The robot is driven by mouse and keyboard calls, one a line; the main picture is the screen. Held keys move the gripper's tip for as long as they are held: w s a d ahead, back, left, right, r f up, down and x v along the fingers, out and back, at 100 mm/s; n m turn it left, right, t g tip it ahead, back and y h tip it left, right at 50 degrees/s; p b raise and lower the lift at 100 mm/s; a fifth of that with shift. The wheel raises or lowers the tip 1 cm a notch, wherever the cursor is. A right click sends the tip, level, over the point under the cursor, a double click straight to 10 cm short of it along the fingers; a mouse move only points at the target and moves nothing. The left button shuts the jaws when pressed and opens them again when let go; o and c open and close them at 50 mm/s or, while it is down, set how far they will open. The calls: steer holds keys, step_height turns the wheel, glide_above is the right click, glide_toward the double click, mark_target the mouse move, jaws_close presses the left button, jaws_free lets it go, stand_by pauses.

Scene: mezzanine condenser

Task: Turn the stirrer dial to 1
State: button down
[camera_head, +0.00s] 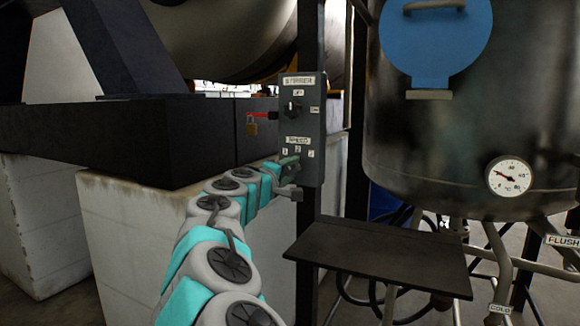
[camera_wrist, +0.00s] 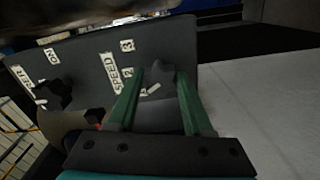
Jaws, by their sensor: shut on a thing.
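The dark grey control panel (camera_head: 314,172) carries an upper STIRRER section and a lower SPEED section with small number labels. My gripper (camera_head: 289,166) is at the SPEED dial on the panel's lower part and hides most of it in the head view. In the wrist view my gripper (camera_wrist: 158,76) has its two green fingers on either side of the dark SPEED dial (camera_wrist: 161,75), shut on it. Number labels show beside the dial, one partly behind the fingers. I cannot tell which number the dial points to.
The upper stirrer knob (camera_head: 292,107) is above my gripper. A black shelf (camera_head: 380,262) juts out below right. A steel vessel with a gauge (camera_head: 509,176) stands at right.

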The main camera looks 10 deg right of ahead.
steer(key=shift+n, duration=1.9)
steer(key=shift+c, duration=1.5)
jaws_free()
steer(key=v, duration=0.7)
steer(key=shift+s+a+b, duration=0.25)
steer(key=shift+s+b, duration=0.05)
steer(key=shift+b, duration=0.1)
